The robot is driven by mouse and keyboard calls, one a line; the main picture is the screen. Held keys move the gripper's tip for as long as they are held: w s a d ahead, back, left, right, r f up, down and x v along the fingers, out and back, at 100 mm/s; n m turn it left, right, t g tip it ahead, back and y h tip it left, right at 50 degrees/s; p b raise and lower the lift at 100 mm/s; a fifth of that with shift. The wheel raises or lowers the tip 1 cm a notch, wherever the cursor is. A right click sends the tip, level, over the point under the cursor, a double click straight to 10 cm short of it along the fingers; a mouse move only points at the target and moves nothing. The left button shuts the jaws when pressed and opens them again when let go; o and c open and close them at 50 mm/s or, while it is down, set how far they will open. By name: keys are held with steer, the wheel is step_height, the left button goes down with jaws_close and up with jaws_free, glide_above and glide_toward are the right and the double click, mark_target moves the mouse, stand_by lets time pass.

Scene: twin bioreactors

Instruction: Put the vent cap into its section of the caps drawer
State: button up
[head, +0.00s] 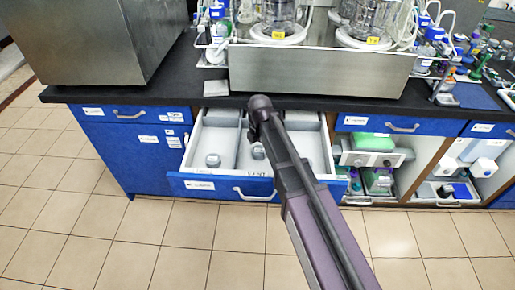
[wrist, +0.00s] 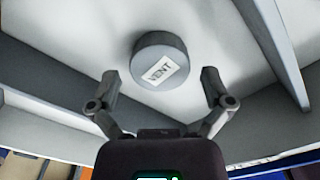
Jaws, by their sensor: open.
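The grey round vent cap (wrist: 158,49), with a white VENT label, appears to rest on the pale drawer floor between two dividers in the wrist view. My gripper (wrist: 161,84) is open, its fingers spread to either side just short of the cap, and they do not appear to touch it. In the head view the caps drawer (head: 219,188) is pulled open. The vent cap (head: 258,152) shows in its middle section, beside my arm, with lettering like VENT on the floor in front. My gripper is hidden behind my arm there.
Drawer dividers (wrist: 75,75) and (wrist: 275,50) flank the gripper. The black bench edge (head: 180,97) overhangs behind. Open shelves (head: 375,165) stand to the right.

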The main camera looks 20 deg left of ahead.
mark_target(261, 150)
step_height(261, 150, up, 11)
steer(key=p, duration=1)
steer(key=shift+p, duration=0.3)
stand_by(0.6)
steer(key=s+d+m, duration=0.2)
steer(key=d+m, duration=0.8)
steer(key=d, duration=0.2)
steer(key=s+d+m, duration=0.3)
steer(key=d+m, duration=0.6)
steer(key=d, duration=0.3)
steer(key=s+d+m, duration=0.2)
steer(key=d+m, duration=0.8)
steer(key=d, duration=0.2)
steer(key=shift+s+d+m, duration=0.3)
